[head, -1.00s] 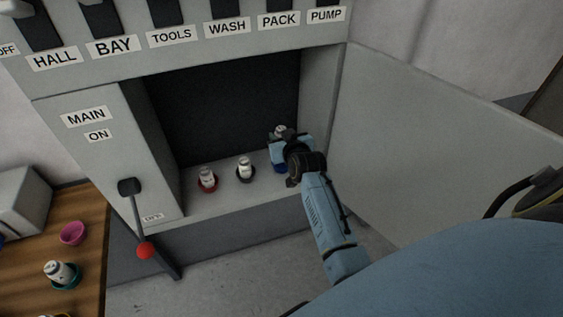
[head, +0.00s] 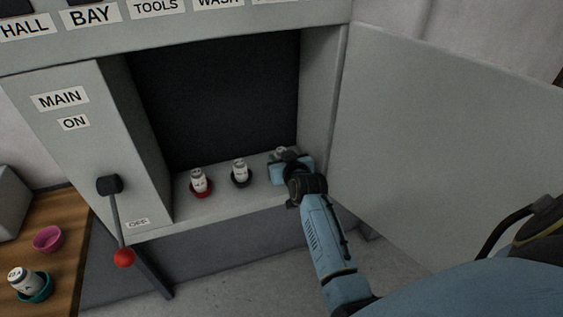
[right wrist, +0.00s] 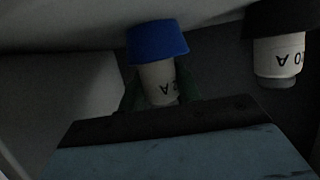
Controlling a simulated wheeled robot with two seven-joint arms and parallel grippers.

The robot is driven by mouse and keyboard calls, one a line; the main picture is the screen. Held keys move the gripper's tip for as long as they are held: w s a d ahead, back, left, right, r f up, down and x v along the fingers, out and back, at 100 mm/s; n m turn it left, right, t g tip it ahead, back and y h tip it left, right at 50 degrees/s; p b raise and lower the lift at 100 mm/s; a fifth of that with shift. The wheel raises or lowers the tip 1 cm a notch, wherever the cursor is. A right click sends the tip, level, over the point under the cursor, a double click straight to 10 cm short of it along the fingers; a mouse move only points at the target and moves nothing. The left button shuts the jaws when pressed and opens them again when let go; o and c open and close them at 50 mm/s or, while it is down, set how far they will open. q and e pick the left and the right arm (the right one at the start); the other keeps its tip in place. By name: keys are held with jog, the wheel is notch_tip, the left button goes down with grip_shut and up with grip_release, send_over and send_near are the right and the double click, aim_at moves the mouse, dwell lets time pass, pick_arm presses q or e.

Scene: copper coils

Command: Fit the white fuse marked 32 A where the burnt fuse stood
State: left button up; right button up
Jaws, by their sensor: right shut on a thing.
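My right gripper (head: 284,163) is at the right end of the cabinet shelf, shut on a white fuse (head: 281,150). The right wrist view shows this fuse (right wrist: 160,82) upside down, between my fingers (right wrist: 160,97), with its end in a blue holder (right wrist: 158,42). Its marking is partly hidden; a "2" and an "A" seem to show. How deep it sits I cannot tell. To its left a white fuse (head: 239,170) stands in a black holder (head: 241,182), and another (head: 198,178) in a red holder (head: 200,191). My left gripper is out of view.
The cabinet door (head: 440,150) stands open at the right. The main lever (head: 116,222), with a red knob, points down near OFF. On the wooden table (head: 65,265) are an empty pink cup (head: 48,239) and a white fuse (head: 25,280) in a teal cup (head: 38,292).

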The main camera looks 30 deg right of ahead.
jog(key=shift+a, duration=0.1)
jog(key=shift+f, duration=0.4)
jog(key=o, duration=1)
jog(key=shift+f, duration=0.1)
jog(key=shift+c, duration=0.2)
